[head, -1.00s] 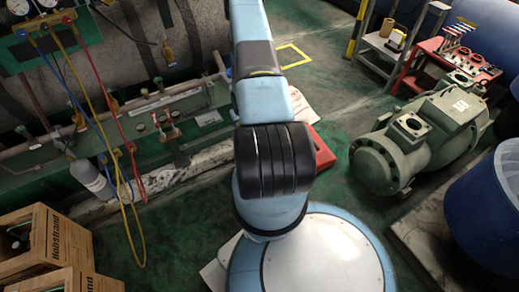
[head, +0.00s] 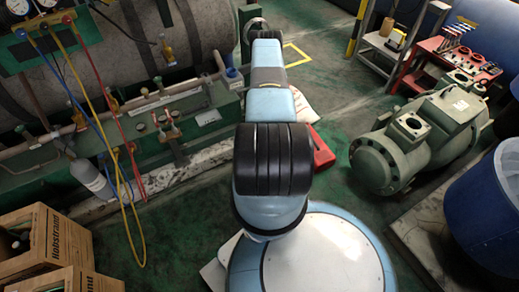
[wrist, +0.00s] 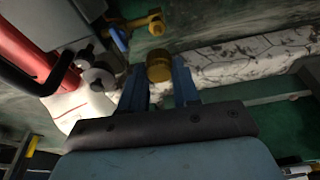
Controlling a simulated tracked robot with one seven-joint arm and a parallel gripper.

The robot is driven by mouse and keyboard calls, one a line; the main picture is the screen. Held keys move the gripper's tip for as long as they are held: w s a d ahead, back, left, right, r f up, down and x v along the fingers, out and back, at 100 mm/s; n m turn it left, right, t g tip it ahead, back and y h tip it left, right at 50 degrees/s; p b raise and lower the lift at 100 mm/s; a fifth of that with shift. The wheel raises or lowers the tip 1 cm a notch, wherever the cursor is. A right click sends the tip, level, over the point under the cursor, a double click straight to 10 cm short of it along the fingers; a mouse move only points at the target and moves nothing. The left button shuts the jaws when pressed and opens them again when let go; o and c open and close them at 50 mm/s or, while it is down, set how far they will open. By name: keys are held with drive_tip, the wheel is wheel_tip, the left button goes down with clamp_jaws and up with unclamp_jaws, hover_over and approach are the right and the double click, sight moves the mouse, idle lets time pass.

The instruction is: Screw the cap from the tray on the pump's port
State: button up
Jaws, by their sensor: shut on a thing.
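In the wrist view, my gripper (wrist: 159,86) is shut on a brass-coloured round cap (wrist: 159,67), held between the tips of its two blue fingers. The cap appears clear of other surfaces. To its left is a red body (wrist: 30,55) with a black bar and grey round fittings (wrist: 97,78); I cannot tell whether this is the pump or which fitting is its port. In the head view, my gripper and the cap are hidden behind my arm. A red thing (head: 322,153) shows partly behind my arm on the floor. I cannot make out the tray for certain.
A green bench (head: 130,140) with pipes and small valves stands at left, below a large grey tank (head: 150,50). Coloured hoses hang from gauges at far left. A green compressor (head: 420,140) and a blue barrel (head: 490,210) stand at right. Green floor between them is open.

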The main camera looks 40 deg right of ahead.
drive_tip(key=shift+f, duration=2.1)
drive_tip(key=shift+f, duration=1)
idle(0.6)
drive_tip(key=shift+a, duration=0.1)
drive_tip(key=shift+m+h, duration=0.4)
drive_tip(key=shift+m, duration=1.4)
drive_tip(key=shift+m+g, duration=0.4)
drive_tip(key=shift+m, duration=0.8)
drive_tip(key=shift+m+h, duration=0.3)
drive_tip(key=shift+m, duration=0.3)
